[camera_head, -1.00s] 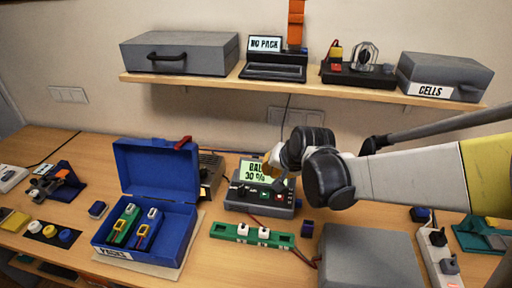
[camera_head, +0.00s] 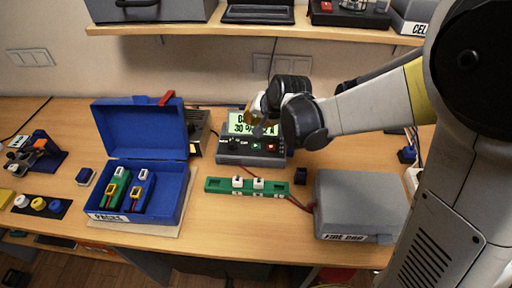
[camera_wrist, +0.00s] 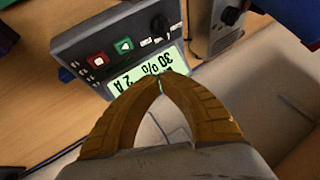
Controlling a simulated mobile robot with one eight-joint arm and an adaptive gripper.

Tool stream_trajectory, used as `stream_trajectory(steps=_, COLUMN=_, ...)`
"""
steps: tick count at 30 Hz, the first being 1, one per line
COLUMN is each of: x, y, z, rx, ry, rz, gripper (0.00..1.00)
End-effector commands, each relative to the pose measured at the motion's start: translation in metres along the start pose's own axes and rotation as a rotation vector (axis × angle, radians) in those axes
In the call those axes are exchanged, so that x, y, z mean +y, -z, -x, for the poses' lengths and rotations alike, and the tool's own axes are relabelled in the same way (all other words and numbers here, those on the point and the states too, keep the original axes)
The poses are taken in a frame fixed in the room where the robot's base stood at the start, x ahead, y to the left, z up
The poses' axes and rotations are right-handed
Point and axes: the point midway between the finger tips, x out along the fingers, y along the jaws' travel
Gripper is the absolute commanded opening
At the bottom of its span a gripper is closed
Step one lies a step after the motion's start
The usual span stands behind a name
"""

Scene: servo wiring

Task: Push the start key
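The charger (camera_head: 240,158) stands on the bench against the wall, with a lit display (camera_head: 239,127) on top. Its front panel carries a green key with a triangle (camera_head: 256,146), which looks like the start key, and a red key (camera_head: 271,147) to its right. Both show in the wrist view, the green key (camera_wrist: 123,45) and the red key (camera_wrist: 97,58); nothing covers them. My gripper (camera_wrist: 160,81) has its tan fingers shut tip to tip with nothing visible between. In the wrist view the tips overlap the display's edge, apart from the green key. Whether they touch is unclear.
A green board with white connectors (camera_head: 222,186) lies in front of the charger. A grey case (camera_head: 358,198) stands to the right, an open blue box of packs (camera_head: 178,205) to the left. A dark power supply (camera_head: 199,132) stands close to the charger. A shelf (camera_head: 200,30) runs above.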

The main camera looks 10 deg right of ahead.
Motion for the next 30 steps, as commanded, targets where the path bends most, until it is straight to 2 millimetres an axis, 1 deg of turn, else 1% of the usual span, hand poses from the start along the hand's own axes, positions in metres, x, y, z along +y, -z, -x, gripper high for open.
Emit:
stream_trajectory(steps=1, x=0.004, y=-0.004, z=-0.008, rx=0.000, ry=0.000, rz=0.000, gripper=0.00)
stream_trajectory(steps=9, x=0.021, y=-0.021, z=-0.040, rx=0.000, ry=0.000, rz=0.000, gripper=0.00)
stream_trajectory(steps=13, x=0.028, y=-0.028, z=-0.052, rx=0.000, ry=0.000, rz=0.000, gripper=0.00)
stream_trajectory(steps=18, x=0.031, y=-0.031, z=-0.057, rx=0.000, ry=0.000, rz=0.000, gripper=0.00)
stream_trajectory(steps=30, x=0.030, y=-0.030, z=-0.056, rx=0.000, ry=0.000, rz=0.000, gripper=0.00)
